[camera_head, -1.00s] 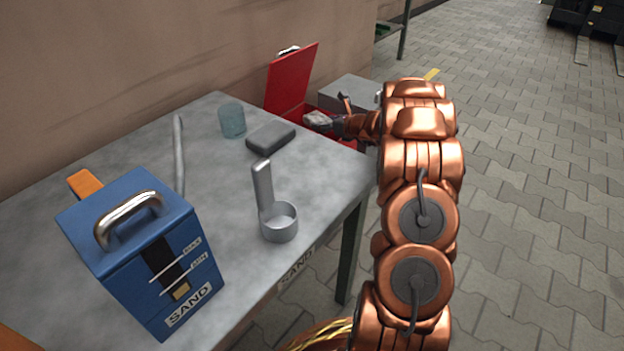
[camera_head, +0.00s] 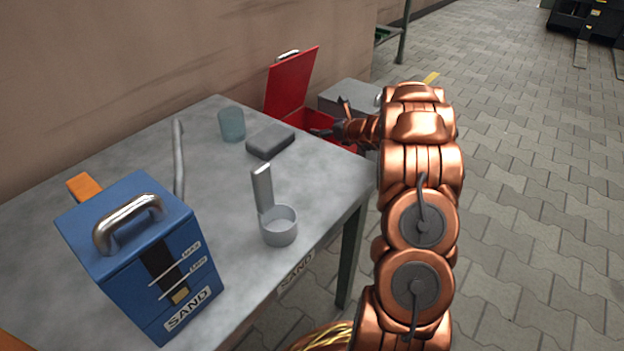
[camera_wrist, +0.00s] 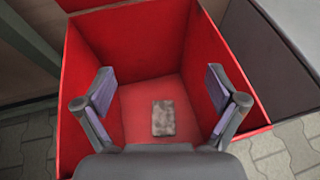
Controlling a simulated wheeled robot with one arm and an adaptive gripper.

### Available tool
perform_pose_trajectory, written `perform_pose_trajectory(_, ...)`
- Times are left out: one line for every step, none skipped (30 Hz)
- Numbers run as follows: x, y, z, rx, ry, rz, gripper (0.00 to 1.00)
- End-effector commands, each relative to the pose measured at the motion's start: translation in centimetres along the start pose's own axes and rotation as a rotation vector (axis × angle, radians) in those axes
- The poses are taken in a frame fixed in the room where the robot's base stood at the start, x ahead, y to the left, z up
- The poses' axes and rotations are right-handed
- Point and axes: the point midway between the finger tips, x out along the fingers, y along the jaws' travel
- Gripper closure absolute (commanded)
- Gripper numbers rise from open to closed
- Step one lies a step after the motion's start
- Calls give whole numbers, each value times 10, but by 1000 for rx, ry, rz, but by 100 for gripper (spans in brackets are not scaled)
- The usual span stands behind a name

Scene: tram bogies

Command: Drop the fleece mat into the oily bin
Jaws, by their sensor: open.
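The red bin (camera_head: 290,84) stands behind the far right corner of the table with its lid raised. In the wrist view the bin (camera_wrist: 135,50) is open and I look down into it. A grey-brown mottled mat (camera_wrist: 163,118), the fleece mat by its look, lies on the bin's floor. My gripper (camera_wrist: 158,88) is over the bin with its two fingers spread apart, empty, and clear of the mat. In the head view my gripper (camera_head: 328,128) is at the bin's opening, and the mat is hidden there.
On the grey table (camera_head: 215,200) are a blue SAND box (camera_head: 150,250), a metal scoop (camera_head: 278,228), a grey block (camera_head: 270,141), a bluish cup (camera_head: 232,124) and a grey rod (camera_head: 179,160). A grey box (camera_head: 348,96) stands beside the bin.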

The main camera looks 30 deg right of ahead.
Motion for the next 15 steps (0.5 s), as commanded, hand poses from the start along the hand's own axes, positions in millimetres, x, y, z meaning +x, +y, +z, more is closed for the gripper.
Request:
perform_pose_trajectory(-3, 0, 0, 1, 0, -1, 5)
perform_pose_trajectory(-5, -1, 0, 1, 0, -2, 5)
perform_pose_trajectory(-9, -1, 0, 2, 0, -2, 5)
perform_pose_trajectory(-12, -1, 0, 2, 1, -2, 5)
perform_pose_trajectory(-16, -1, 0, 1, 1, -2, 5)
perform_pose_trajectory(-22, -1, 1, 1, -1, -3, 5)
perform_pose_trajectory(-26, -1, 2, 1, -3, -3, 5)
perform_pose_trajectory(-31, 0, 2, 0, -3, -2, 5)
perform_pose_trajectory(-38, -1, 2, 0, -3, -4, 5)
perform_pose_trajectory(-44, -2, 2, 1, -2, -4, 5)
perform_pose_trajectory(-49, -2, 1, 2, -2, -4, 5)
perform_pose_trajectory(-56, 0, 1, 2, -1, -2, 5)
perform_pose_trajectory(-61, 0, 0, 2, -1, -1, 5)
perform_pose_trajectory(-66, 0, 1, 2, -2, -3, 5)
perform_pose_trajectory(-74, -1, 2, 1, -3, -3, 5)
